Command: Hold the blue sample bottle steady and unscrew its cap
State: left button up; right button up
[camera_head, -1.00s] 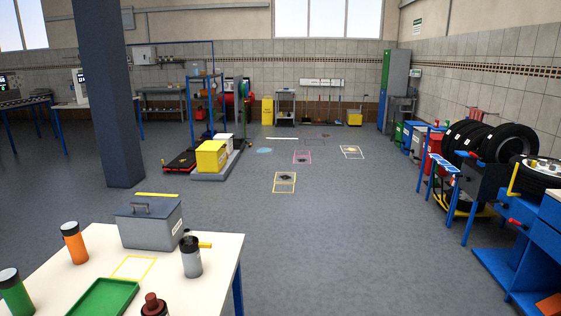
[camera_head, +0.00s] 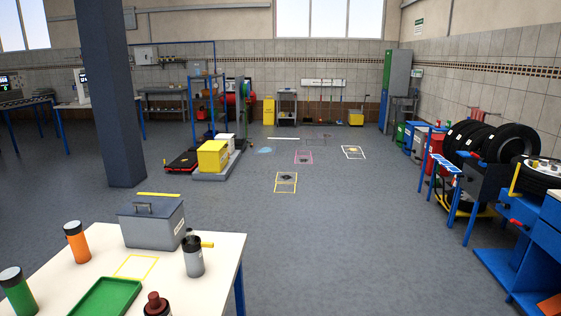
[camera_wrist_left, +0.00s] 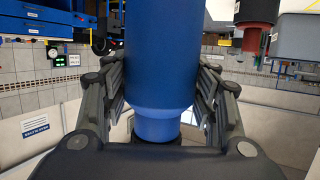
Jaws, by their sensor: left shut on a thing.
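The blue sample bottle (camera_wrist_left: 160,60) fills the middle of the left wrist view. My left gripper (camera_wrist_left: 160,85) is shut on it, with one dark finger on each side of its body. The bottle narrows toward the bottom of this picture, where a dark edge, perhaps its cap, shows partly behind my gripper's palm (camera_wrist_left: 160,160). The blue bottle is not visible in the head view. Neither gripper shows in the head view, and my right gripper is in no view.
The white table (camera_head: 219,273) in the head view holds a grey toolbox (camera_head: 150,228), a green tray (camera_head: 105,298), an orange bottle (camera_head: 77,244), a green bottle (camera_head: 18,294), a grey bottle (camera_head: 194,260) and a red-capped bottle (camera_head: 156,304). Open floor lies beyond.

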pick_arm(q)
jog(key=s+d+r+m+g+h, duration=0.3)
jog(key=s+d+r+m+h, duration=0.1)
jog(key=s+d+r, duration=0.3)
jog(key=shift+s+d+r+g, duration=0.25)
jog(key=shift+d+r+g, duration=0.2)
jog(key=shift+d, duration=0.1)
jog(key=shift+d+m, duration=0.1)
jog(key=shift+m, duration=0.2)
